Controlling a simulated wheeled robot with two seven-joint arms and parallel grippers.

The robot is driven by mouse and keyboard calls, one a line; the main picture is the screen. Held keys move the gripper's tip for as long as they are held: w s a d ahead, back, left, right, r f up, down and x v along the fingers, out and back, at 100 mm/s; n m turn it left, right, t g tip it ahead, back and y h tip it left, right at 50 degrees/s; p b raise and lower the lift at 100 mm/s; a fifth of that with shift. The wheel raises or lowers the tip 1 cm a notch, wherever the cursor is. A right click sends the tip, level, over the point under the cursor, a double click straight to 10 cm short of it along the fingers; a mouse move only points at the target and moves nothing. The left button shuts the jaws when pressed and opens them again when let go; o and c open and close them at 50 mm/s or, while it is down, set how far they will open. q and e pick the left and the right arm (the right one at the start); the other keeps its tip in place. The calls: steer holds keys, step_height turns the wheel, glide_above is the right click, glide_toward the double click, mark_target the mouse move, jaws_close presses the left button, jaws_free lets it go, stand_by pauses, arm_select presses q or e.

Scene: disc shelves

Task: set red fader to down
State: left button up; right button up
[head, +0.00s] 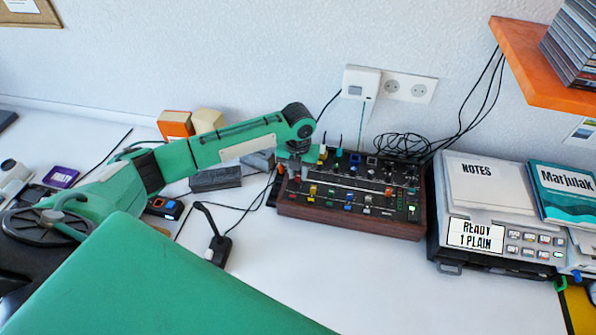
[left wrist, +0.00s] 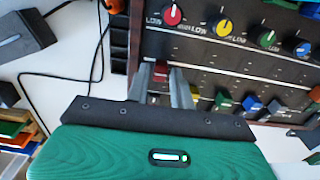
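The mixer panel (head: 352,222) is a dark box with wooden sides on the white desk. The red fader cap (left wrist: 160,70) shows in the left wrist view, farther up its slot than the yellow fader (left wrist: 195,94) beside it. My left gripper (head: 298,172) points down at the panel's left end. In the left wrist view its two fingers (left wrist: 162,75) stand on either side of the red cap. I cannot tell whether they touch it. In the head view the gripper hides most of the red fader. My right gripper is not in view.
A green fader (left wrist: 222,99) and a blue fader (left wrist: 252,103) sit to the right. A red knob (left wrist: 172,14) lies beyond the red fader. A grey printer-like device (head: 490,225) stands right of the panel. A black cable tangle (head: 400,145) lies behind.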

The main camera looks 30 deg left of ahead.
mark_target(296, 188)
arm_select(q)
steer(key=shift+f, duration=0.35)
jaws_close()
steer(key=shift+s+r, duration=0.1)
steer(key=shift+s+d+r+p, duration=0.1)
steer(key=shift+s+d+p, duration=0.05)
steer(key=shift+s+p, duration=0.45)
steer(key=shift+s+d+r+p, duration=0.1)
steer(key=shift+s+d+p, duration=0.05)
steer(key=shift+s+p, duration=0.35)
steer(key=shift+s+d+f, duration=0.1)
steer(key=shift+s+f, duration=0.1)
steer(key=shift+s, duration=0.15)
jaws_free()
